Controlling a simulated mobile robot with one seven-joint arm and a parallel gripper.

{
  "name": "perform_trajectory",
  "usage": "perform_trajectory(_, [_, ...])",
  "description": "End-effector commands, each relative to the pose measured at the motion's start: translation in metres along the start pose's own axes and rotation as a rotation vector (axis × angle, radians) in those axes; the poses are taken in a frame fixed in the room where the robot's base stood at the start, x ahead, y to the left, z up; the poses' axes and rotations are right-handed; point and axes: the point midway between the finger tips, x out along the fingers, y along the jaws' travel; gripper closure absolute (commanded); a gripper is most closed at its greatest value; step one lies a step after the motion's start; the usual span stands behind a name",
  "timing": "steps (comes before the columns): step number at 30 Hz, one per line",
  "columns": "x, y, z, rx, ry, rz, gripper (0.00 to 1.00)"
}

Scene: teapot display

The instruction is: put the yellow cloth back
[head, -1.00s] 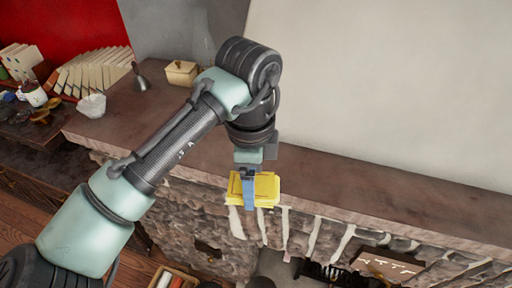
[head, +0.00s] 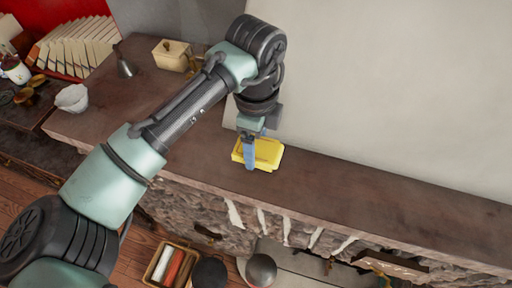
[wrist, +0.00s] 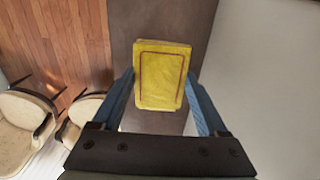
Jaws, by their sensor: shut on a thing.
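The yellow cloth (head: 266,154) is a folded, flat block with a darker outline on its face. It also shows between the two blue fingers in the wrist view (wrist: 161,75). My gripper (head: 249,154) is shut on it, one finger at each side.
The shelf right of the cloth is clear. Chairs (wrist: 25,120) show below in the wrist view.

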Motion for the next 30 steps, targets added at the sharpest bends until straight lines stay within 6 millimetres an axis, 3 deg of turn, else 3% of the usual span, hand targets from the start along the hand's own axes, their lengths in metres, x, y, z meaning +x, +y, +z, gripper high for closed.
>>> perform_trajectory(9, [0.036, 0.0, 0.0, -0.001, 0.001, 0.001, 0.76])
perform_trajectory(20, [0.043, 0.0, 0.0, -0.001, 0.001, 0.0, 0.76])
perform_trajectory(21, [0.042, 0.0, 0.0, -0.001, 0.0, -0.001, 0.2])
perform_trajectory(24, [0.042, 0.0, 0.0, 0.0, 0.0, 0.0, 0.02])
perform_trajectory(30, [0.041, 0.0, 0.0, -0.001, 0.0, 0.0, 0.0])
